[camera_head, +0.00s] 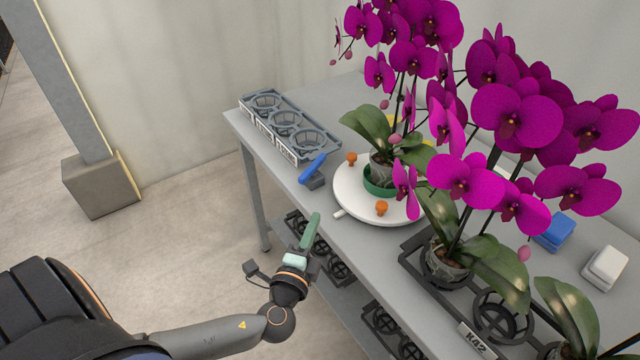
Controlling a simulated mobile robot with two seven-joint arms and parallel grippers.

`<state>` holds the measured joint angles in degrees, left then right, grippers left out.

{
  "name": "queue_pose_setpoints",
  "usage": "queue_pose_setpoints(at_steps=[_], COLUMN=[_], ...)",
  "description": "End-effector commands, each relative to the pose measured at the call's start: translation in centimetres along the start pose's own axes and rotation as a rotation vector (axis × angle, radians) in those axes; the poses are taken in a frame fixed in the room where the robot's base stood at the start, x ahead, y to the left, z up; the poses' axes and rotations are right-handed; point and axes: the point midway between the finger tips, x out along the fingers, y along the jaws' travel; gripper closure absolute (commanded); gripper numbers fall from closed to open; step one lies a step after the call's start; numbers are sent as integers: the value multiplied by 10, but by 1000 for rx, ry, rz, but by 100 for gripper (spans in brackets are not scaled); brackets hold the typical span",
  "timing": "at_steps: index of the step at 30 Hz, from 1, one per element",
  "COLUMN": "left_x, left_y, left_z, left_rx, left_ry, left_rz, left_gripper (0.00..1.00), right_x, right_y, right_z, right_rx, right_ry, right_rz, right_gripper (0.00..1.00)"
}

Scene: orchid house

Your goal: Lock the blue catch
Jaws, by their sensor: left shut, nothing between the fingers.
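The blue catch (313,167) is a blue lever on a small dark grey base at the table's left edge, beside the white round turntable (350,204). The lever is tilted, with its upper end toward the upper right. My left gripper (311,228) has green fingers and comes in from the lower left. It is shut and empty, below the catch in the picture and apart from it. My right gripper is not in view.
A grey pot tray (275,139) stands at the table's far left corner. The turntable has orange knobs (382,208) and carries a potted orchid (381,168). More orchids stand in a black rack (420,262) at right, near a blue block (555,230) and a white one (606,267).

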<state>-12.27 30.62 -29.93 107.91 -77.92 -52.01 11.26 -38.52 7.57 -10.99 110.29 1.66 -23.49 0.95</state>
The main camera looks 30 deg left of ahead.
Motion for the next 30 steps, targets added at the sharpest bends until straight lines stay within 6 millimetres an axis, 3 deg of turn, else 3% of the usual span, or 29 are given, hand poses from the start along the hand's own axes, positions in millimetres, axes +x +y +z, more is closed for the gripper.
queue_pose_setpoints(at_steps=[11,26,30], left_x=[8,101,106], left_y=[0,-1,0], left_z=[0,0,22], left_rx=[1,-1,5], left_ry=[0,-1,-1], left_rz=[1,0,4], left_gripper=[100,100,100], right_x=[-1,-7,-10], right_y=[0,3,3], right_z=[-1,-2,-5], right_rx=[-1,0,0], right_ry=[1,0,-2], right_rz=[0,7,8], right_gripper=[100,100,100])
